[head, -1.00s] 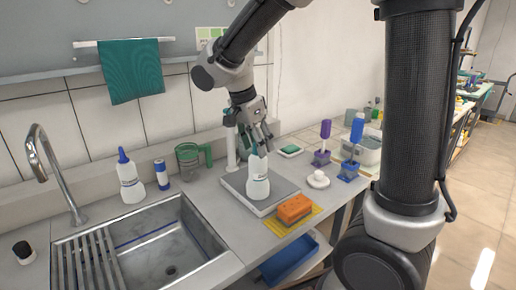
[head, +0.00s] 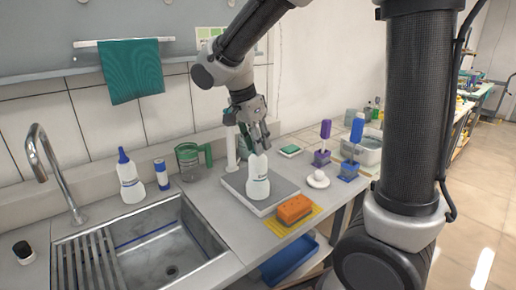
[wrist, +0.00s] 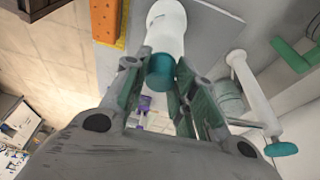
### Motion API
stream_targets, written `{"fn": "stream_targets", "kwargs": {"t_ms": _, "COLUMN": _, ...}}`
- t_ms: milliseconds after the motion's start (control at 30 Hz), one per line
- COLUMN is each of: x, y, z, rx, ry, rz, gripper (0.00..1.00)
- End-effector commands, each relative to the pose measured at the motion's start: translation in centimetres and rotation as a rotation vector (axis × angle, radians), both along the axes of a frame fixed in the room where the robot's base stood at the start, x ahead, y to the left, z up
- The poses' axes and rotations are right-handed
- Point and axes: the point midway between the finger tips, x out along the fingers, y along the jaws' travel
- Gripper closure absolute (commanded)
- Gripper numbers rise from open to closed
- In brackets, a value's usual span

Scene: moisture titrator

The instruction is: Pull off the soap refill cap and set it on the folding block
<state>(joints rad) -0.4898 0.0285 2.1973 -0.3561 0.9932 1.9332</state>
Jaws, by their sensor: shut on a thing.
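The soap refill is a white bottle (head: 258,184) standing upright on a grey square slab (head: 284,192) on the counter. It also shows in the wrist view (wrist: 165,22), beyond my fingers. My gripper (head: 258,147) is directly over the bottle's top. In the wrist view its fingers (wrist: 158,76) are shut on the teal cap (wrist: 160,72), which lines up with the bottle's neck. My fingers hide the cap in the head view, and I cannot tell whether it still touches the neck. I cannot tell for sure which thing is the folding block.
An orange sponge (head: 295,209) on a yellow cloth lies in front of the slab. A white dish (head: 318,180) and purple and blue brushes stand to the right. A white post (head: 231,150) and a green-handled jug (head: 189,160) stand behind and left. The sink (head: 150,245) is left.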

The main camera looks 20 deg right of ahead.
Motion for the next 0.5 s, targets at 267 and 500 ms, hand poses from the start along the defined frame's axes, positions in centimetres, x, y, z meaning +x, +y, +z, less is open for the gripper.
{"fn": "stream_targets", "kwargs": {"t_ms": 267, "x": 0.01, "y": 0.0, "z": 0.41, "rx": 0.0, "ry": 0.0, "rz": 0.0, "gripper": 1.0}}
{"fn": "stream_targets", "kwargs": {"t_ms": 500, "x": 0.01, "y": 0.0, "z": 0.44, "rx": 0.0, "ry": 0.0, "rz": 0.0, "gripper": 1.0}}
